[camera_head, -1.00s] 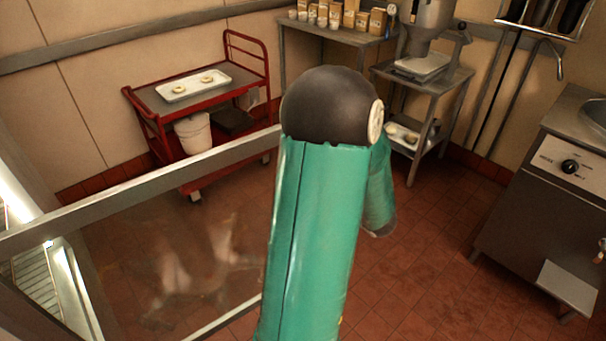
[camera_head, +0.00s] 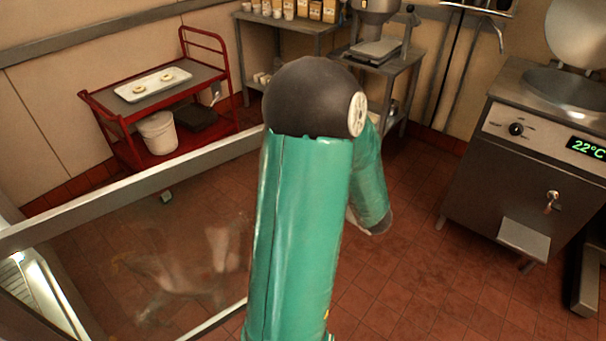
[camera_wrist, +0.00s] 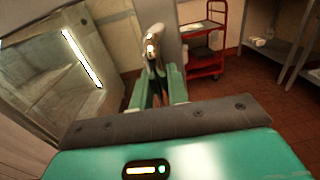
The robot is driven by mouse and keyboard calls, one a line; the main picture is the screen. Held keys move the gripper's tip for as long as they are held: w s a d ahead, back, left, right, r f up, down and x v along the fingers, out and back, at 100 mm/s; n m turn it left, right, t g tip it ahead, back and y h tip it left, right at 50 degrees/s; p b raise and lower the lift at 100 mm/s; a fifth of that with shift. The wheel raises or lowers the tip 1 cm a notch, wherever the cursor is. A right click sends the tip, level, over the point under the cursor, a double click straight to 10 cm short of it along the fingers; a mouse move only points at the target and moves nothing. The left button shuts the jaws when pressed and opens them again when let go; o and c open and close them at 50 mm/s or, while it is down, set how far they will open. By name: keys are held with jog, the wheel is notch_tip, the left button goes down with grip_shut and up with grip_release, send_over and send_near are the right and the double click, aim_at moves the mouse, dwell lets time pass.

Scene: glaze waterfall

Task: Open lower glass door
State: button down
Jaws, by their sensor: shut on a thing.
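The lower glass door stands swung out from a lit cabinet (camera_head: 38,290) at the left of the head view. Its metal frame (camera_head: 120,196) runs from the left edge to behind my green arm, and the red floor shows through its glass (camera_head: 150,262). In the wrist view my gripper (camera_wrist: 157,88) is shut on a shiny metal handle (camera_wrist: 153,48) on the door's edge. The cabinet's bright light strip (camera_wrist: 82,58) shows left of the handle. In the head view my arm hides the gripper and handle.
A red cart (camera_head: 98,103) with a tray and white bucket (camera_head: 158,132) stands beyond the door. A metal worktable (camera_head: 375,62) with a machine is at the back. A steel cooker (camera_head: 530,150) stands at the right. Tiled floor between is clear.

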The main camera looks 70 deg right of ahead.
jog(key=shift+w, duration=0.1)
jog(key=c, duration=1.4)
grip_release()
jog(key=shift+c, duration=0.2)
jog(key=v, duration=1.4)
jog(key=shift+w+d, duration=0.1)
